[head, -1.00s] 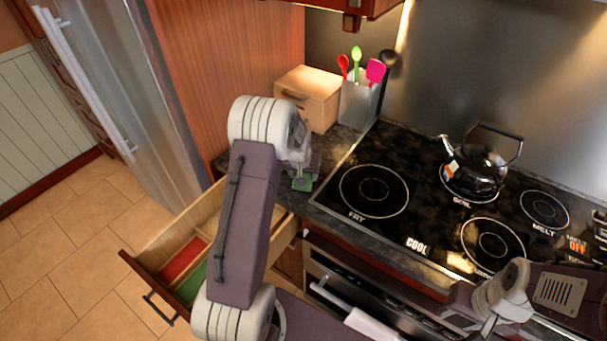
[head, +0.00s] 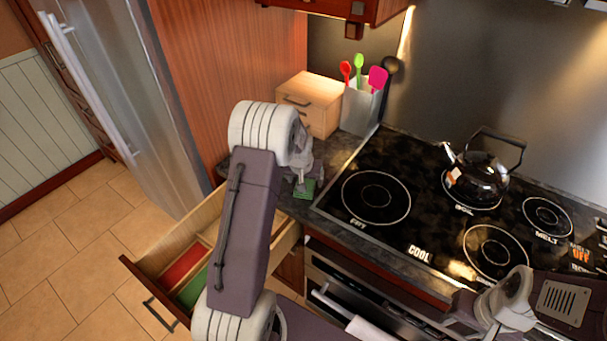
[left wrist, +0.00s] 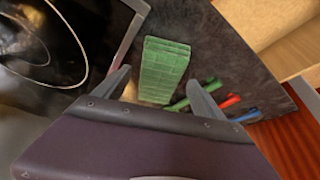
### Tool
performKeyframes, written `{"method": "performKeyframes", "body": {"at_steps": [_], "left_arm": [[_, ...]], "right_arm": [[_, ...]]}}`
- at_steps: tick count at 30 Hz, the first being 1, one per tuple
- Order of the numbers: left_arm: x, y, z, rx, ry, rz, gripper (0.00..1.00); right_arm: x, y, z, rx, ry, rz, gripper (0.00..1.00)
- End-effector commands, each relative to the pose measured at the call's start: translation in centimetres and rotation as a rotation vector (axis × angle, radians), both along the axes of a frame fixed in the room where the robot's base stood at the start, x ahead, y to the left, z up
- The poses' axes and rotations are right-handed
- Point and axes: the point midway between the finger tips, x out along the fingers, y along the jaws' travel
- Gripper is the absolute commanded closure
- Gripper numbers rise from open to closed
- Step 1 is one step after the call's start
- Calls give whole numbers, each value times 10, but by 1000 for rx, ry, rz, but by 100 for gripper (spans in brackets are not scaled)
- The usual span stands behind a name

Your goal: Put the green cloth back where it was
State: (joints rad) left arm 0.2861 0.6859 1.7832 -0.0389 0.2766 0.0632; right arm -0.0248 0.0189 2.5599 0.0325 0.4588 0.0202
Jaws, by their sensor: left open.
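The green cloth (head: 306,190) lies on the dark counter between the stove and the wooden side panel. In the left wrist view it is a folded green checked strip (left wrist: 163,70). My left gripper (head: 301,178) is right above it, open and empty. In the left wrist view its fingers (left wrist: 158,86) stand apart on either side of the cloth's near end; I cannot tell whether they touch it. My right gripper (head: 488,322) is at the lower right, its fingers too unclear to judge.
An open drawer (head: 148,268) at lower left holds a red item (head: 184,265) and a green item (head: 193,288). Small red (left wrist: 230,101), green and blue items lie beside the cloth. A wooden box (head: 312,100), utensil holder (head: 359,108) and kettle (head: 479,174) stand behind.

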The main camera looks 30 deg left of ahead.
Motion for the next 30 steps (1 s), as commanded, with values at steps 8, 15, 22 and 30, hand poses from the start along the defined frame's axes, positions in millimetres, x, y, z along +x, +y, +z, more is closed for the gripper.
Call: {"method": "performKeyframes", "body": {"at_steps": [8,15,22,30], "left_arm": [[-24,-8,63,2,-6,-1,20],[-38,-13,96,1,-2,0,20],[-54,-31,94,-10,25,-29,20],[-208,-139,51,-64,246,-261,20]], "right_arm": [[0,0,-5,0,0,0,62],[0,0,-5,0,0,0,62],[0,0,-5,0,0,0,62],[0,0,-5,0,0,0,62]]}}
